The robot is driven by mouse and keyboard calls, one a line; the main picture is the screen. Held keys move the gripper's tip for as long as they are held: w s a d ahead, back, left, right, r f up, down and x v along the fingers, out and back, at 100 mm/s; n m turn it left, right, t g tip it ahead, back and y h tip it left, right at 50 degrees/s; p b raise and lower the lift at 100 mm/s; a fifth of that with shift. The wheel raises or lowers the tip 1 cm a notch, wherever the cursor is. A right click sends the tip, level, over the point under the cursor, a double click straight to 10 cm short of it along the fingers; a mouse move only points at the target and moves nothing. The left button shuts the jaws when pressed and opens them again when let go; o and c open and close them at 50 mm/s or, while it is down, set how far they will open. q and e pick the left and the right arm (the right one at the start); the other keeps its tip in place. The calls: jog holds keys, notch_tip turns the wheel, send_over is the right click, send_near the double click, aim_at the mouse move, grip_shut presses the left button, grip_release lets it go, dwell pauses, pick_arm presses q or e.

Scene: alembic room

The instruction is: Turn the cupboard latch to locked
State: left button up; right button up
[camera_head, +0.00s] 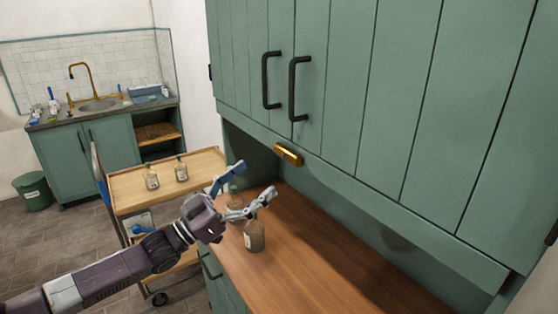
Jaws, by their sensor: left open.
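The green cupboard (350,90) fills the right side, with two black bar handles on its closed doors. A brass latch (288,154) sits on the rail below the doors, beneath the handles, lying roughly lengthwise along the rail with a slight tilt. My left gripper (252,184) is open and empty. Its grey-blue fingers are spread, to the left of the latch and lower in the picture, apart from it. My right gripper is not in view.
A bottle (254,235) stands on the wooden counter (300,245) just below my left gripper, and another is partly hidden behind the fingers. A wooden trolley (135,188) with two bottles stands at the left. The counter's right part is clear.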

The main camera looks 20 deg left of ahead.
aim_at(284, 157)
pick_arm(q)
jog(key=p+x, duration=0.3)
jog(key=x, duration=0.4)
jog(key=shift+w+d, duration=0.2)
jog(key=shift+d, duration=0.05)
jog(key=shift+c, duration=0.4)
jog(key=c, duration=1.1)
